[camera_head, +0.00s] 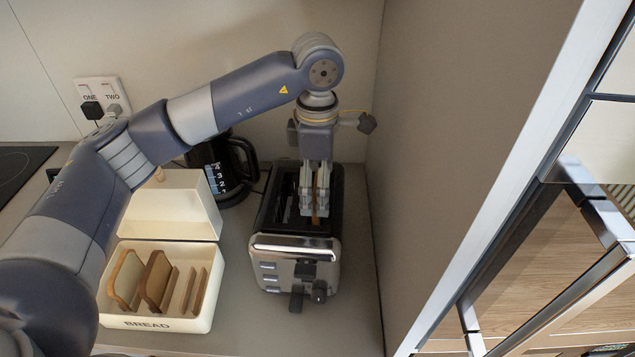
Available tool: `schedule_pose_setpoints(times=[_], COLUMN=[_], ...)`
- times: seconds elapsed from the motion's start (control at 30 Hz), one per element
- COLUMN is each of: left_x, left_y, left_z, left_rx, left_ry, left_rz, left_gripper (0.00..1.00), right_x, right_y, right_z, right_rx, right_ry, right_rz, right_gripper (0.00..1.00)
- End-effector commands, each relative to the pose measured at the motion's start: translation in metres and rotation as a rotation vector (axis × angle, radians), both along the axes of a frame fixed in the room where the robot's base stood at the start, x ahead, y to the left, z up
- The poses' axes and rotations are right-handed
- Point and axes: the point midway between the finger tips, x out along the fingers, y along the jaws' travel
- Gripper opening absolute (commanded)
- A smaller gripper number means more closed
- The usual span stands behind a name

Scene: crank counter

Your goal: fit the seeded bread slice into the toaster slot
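The black and chrome toaster (295,250) stands on the counter against the side wall, its slots facing up and its levers toward me. My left gripper (315,205) points straight down over the toaster's right slot. Its fingers are closed about a thin brown edge, which looks like the bread slice (316,219). The slice is mostly hidden by the fingers and seems at least partly down in the slot; its depth and seeds cannot be made out. The left slot looks empty. My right gripper is not in view.
An open cream bread box (163,324) stands left of the toaster, with brown slices (157,281) upright in it. A coffee maker (235,160) stands behind it. Plugs sit in the wall socket (98,92). The side wall (430,130) is close on the toaster's right.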

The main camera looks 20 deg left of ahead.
Motion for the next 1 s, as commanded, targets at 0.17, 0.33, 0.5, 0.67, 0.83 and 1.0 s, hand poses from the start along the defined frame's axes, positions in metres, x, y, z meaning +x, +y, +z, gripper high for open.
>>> schedule_pose_setpoints(times=[0.17,0.33,0.5,0.67,0.83,1.0], left_x=[0.000,0.000,0.000,0.000,0.001,0.001], left_y=[0.000,0.000,0.000,0.000,0.000,0.000], left_z=[0.000,0.000,0.000,0.004,0.028,0.067], left_rx=[0.001,0.000,0.000,0.000,-0.001,-0.002], left_ry=[0.000,0.000,0.000,-0.001,-0.004,-0.005], left_rz=[0.000,0.000,0.000,0.000,0.001,0.001], left_gripper=[0.97,1.00,1.00,1.00,1.00,1.00], right_x=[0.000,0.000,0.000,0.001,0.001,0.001], right_y=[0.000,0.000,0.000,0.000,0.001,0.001], right_z=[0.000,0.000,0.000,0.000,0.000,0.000], right_rx=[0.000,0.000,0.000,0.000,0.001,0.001], right_ry=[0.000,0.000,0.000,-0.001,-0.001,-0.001], right_rz=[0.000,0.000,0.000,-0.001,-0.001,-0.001], right_gripper=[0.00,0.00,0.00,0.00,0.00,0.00])
